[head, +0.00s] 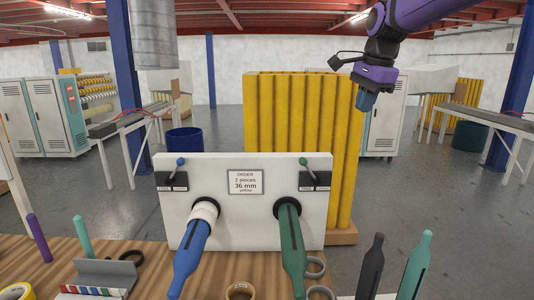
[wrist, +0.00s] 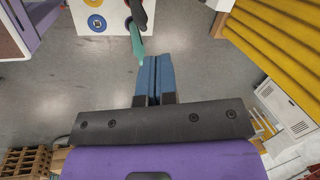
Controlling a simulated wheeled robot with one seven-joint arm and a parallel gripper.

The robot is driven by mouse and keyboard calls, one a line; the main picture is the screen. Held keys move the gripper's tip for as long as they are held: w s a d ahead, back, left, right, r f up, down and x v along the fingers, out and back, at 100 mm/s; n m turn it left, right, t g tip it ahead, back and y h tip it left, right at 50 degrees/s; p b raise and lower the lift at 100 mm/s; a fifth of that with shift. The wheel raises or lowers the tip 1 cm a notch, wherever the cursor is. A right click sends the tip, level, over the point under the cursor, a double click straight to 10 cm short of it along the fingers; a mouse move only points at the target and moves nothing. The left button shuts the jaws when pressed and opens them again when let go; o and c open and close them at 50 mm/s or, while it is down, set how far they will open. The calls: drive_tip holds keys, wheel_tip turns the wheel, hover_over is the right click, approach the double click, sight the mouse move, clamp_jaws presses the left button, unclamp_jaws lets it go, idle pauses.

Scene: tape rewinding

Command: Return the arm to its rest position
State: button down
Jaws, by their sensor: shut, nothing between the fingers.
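My gripper (head: 367,101) is raised at the upper right of the head view, in front of the yellow stack and well above the bench. In the wrist view its two blue fingers (wrist: 154,80) lie together, with nothing between them. The white machine panel (head: 240,227) stands on the bench below and to the left of it. A blue spindle (head: 191,253) with a white ring around its base and a green spindle (head: 291,250) stick out of the panel. The order card (head: 246,182) reads 2 pieces, 36 mm, yellow.
A tall yellow corrugated stack (head: 300,115) stands behind the panel. Tape rolls (head: 240,290) lie on the wooden bench (head: 205,275). Dark (head: 370,268) and green (head: 415,265) upright tools stand at the front right. The air around my gripper looks clear.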

drive_tip(key=s+d+f+n+t, duration=0.1)
drive_tip(key=s+d+f+n, duration=0.1)
drive_tip(key=s, duration=0.9)
drive_tip(key=s+d+f+n, duration=0.2)
drive_tip(key=s+f+n, duration=0.2)
drive_tip(key=s+n, duration=0.3)
drive_tip(key=s+d+f+n+t+h, duration=0.1)
drive_tip(key=s+n, duration=0.4)
drive_tip(key=s, duration=1)
wheel_tip(320, 180, down, 2)
drive_tip(key=shift+s+d+f+t, duration=0.15)
drive_tip(key=shift+s+d+t, duration=0.15)
drive_tip(key=shift+d, duration=0.45)
